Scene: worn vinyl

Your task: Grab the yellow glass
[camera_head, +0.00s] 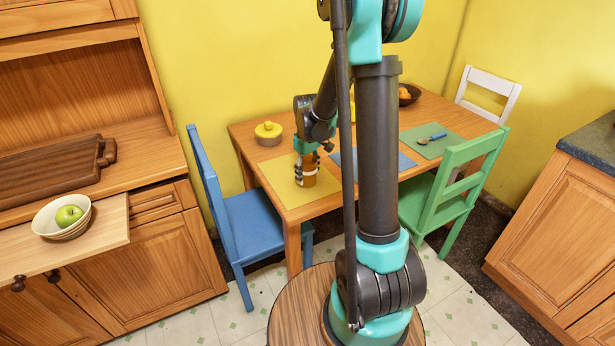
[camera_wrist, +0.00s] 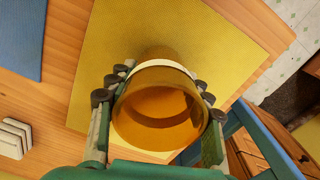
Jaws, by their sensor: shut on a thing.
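The yellow glass (camera_wrist: 160,110) is amber and see-through, with a pale band around it. In the wrist view it fills the space between the two fingers of my gripper (camera_wrist: 158,100), which touch it on both sides. In the head view the glass (camera_head: 309,178) is upright at the yellow placemat (camera_head: 281,187) on the wooden table. My gripper (camera_head: 306,170) is shut on it from above. Whether its base rests on the mat or is slightly off it, I cannot tell.
A yellow-lidded pot (camera_head: 268,130) stands behind the glass. A blue placemat (camera_head: 399,161) and a green placemat (camera_head: 431,141) lie to the right. A blue chair (camera_head: 243,215) and a green chair (camera_head: 455,180) stand at the table. A white stacked object (camera_wrist: 14,139) shows in the wrist view.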

